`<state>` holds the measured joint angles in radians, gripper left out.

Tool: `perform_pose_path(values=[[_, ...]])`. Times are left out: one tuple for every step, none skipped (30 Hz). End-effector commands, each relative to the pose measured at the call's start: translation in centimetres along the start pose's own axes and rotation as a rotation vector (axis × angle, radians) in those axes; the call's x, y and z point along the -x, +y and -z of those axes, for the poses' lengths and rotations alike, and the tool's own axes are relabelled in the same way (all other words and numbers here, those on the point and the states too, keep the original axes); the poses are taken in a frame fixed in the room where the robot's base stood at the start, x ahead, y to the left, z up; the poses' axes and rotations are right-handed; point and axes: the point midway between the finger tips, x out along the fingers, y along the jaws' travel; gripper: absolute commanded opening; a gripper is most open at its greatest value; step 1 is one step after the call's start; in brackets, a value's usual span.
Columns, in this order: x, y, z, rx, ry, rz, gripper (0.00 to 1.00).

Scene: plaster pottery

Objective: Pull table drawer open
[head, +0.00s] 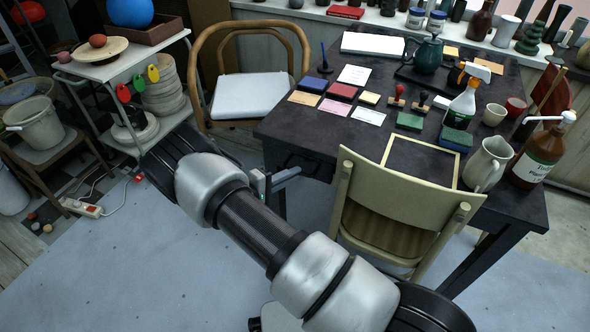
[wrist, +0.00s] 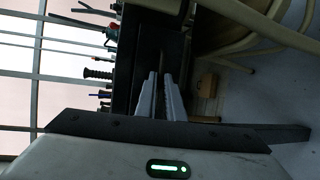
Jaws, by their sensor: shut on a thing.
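The dark table (head: 300,128) stands in the middle of the head view, with its drawer (head: 312,166) in the side below the top edge. My gripper (head: 293,172) reaches this drawer front from the left and is shut on the drawer handle. In the wrist view the two grey fingers of my gripper (wrist: 160,80) lie close together against the dark front of the table (wrist: 146,45). The handle itself is mostly hidden by the fingers. I see no clear gap between the drawer front and the table frame.
A pale wooden chair (head: 397,190) stands close at the right of the drawer. A bentwood chair (head: 250,97) with a light seat stands behind my gripper. A white trolley (head: 105,70) is at the left. Pots, stamps and bottles stand on the table. Floor (head: 130,260) in front is clear.

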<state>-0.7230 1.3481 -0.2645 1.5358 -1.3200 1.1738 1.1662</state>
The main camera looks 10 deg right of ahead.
Motion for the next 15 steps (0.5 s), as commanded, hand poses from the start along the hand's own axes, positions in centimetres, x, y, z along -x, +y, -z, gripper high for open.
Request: perform_pose_path(values=[[1.2,-0.2,-0.3,0.003,0.004,0.001,0.0],[1.8,-0.4,-0.6,0.003,0.004,0.001,0.0],[2.7,-0.6,-0.9,0.004,0.006,0.001,0.0],[3.4,-0.8,-1.2,0.003,0.005,0.002,0.0],[4.1,-0.9,-1.5,0.003,0.006,0.002,0.0],[5.1,-1.2,-1.9,0.002,0.006,0.001,0.0],[5.9,-1.3,-2.2,0.003,0.006,0.001,0.0],[6.6,-1.5,-2.6,0.004,0.006,0.0,0.0],[7.6,-1.8,-3.0,0.003,0.005,0.0,0.0],[8.4,-1.9,-3.3,0.003,0.007,0.0,0.0],[9.1,-2.1,-3.6,0.002,0.005,0.001,0.0],[10.1,-2.4,-4.0,0.002,0.006,0.0,0.0],[10.8,-2.5,-4.3,0.001,0.005,0.001,0.0],[11.5,-2.7,-4.6,0.002,0.006,0.0,0.0],[12.4,-2.9,-5.0,0.002,0.005,0.001,0.0]])
